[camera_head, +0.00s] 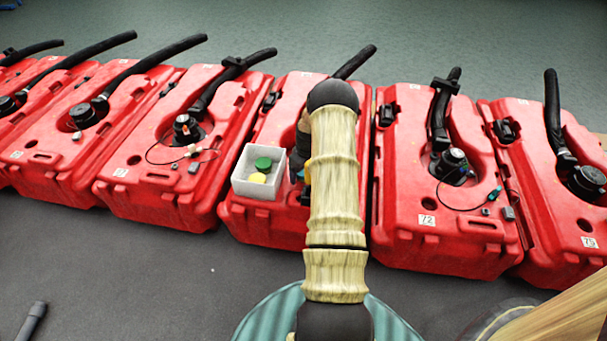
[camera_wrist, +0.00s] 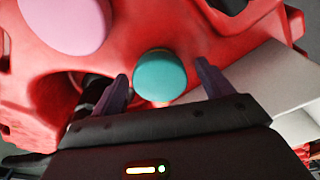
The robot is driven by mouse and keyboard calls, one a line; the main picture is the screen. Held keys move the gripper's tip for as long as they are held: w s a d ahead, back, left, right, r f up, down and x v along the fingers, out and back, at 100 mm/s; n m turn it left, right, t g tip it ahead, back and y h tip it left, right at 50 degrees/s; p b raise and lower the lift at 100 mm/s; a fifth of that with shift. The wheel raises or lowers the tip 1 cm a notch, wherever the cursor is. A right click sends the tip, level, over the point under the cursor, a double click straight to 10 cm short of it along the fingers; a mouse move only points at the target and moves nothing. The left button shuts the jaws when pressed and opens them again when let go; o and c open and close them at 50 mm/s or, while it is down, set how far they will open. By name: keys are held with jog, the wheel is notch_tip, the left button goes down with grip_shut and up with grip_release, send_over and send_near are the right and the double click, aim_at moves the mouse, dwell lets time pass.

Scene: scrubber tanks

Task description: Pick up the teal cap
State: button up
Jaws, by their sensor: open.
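The teal cap (camera_wrist: 160,76) is round and shows in the wrist view, close to the middle. It lies over the red tank and sits between and just beyond the two fingertips of my gripper (camera_wrist: 160,82). My gripper is open, with one dark finger on each side of the cap. I cannot tell whether either finger touches it. In the head view my own arm hides the cap and most of the gripper.
A pink round cap (camera_wrist: 66,22) is at the upper left in the wrist view. A white box (camera_head: 257,188) with a green cap (camera_head: 263,163) and a yellow cap (camera_head: 258,178) sits on the red tank (camera_head: 262,228). More red tanks with black hoses stand on both sides.

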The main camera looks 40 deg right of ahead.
jog(key=shift+c, duration=0.5)
jog(key=c, duration=1)
jog(key=shift+o, duration=0.2)
notch_tip(320, 180, up, 10)
jog(key=p, duration=0.4)
jog(key=shift+r, duration=0.1)
notch_tip(320, 180, up, 10)
jog(key=p, duration=1)
